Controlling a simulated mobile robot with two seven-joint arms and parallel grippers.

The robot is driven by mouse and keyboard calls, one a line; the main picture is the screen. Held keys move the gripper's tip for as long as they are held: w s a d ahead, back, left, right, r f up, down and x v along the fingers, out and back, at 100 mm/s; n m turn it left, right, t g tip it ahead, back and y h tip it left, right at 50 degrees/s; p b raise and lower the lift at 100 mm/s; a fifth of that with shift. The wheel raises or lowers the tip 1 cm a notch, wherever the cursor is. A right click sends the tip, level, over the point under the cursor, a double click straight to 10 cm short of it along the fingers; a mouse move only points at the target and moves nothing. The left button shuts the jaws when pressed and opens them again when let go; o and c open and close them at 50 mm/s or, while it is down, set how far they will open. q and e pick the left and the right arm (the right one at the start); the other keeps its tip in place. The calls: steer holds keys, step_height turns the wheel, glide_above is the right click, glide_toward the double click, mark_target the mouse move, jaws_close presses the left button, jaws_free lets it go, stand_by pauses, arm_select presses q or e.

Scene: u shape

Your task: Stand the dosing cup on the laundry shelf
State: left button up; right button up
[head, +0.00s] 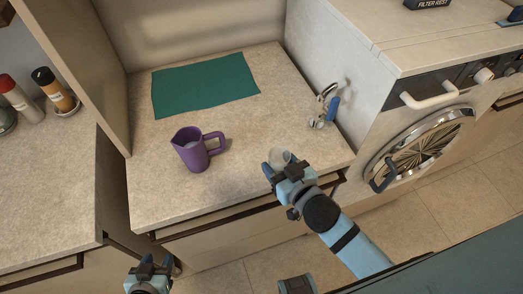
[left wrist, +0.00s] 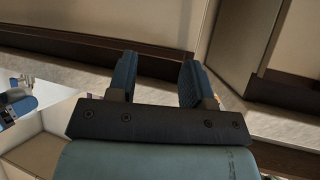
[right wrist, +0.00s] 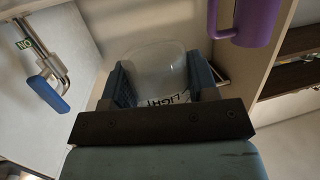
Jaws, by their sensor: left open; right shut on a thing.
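The dosing cup (right wrist: 158,75) is a small translucent cup with dark lettering that reads LIGHT. My right gripper (head: 283,165) is shut on it, and the cup (head: 279,157) shows at its fingertips above the front part of the counter in the head view. In the right wrist view the cup sits between the two fingers. My left gripper (head: 150,268) is open and empty, low in front of the counter's left front corner; its spread fingers show in the left wrist view (left wrist: 156,80). I cannot tell which surface is the laundry shelf.
A purple jug (head: 193,153) stands on the counter (head: 250,125), left of the cup. A teal mat (head: 205,82) lies at the back. A blue-handled metal fitting (head: 326,106) is on the right side. A washing machine (head: 425,135) stands right; bottles (head: 52,90) stand far left.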

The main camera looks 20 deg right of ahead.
mark_target(262, 158)
steer(key=w+f, duration=0.1)
steer(key=w, duration=0.1)
steer(key=w+a+f, duration=0.1)
steer(key=w, duration=0.2)
steer(key=w+f+p, duration=0.1)
steer(key=w+f, duration=0.1)
steer(key=shift+w+a, duration=0.25)
steer(key=shift+a, duration=0.15)
steer(key=shift+w+f, duration=0.2)
steer(key=shift+w, duration=0.05)
steer(key=shift+f, duration=0.3)
steer(key=o, duration=0.9)
steer(key=shift+o, duration=0.2)
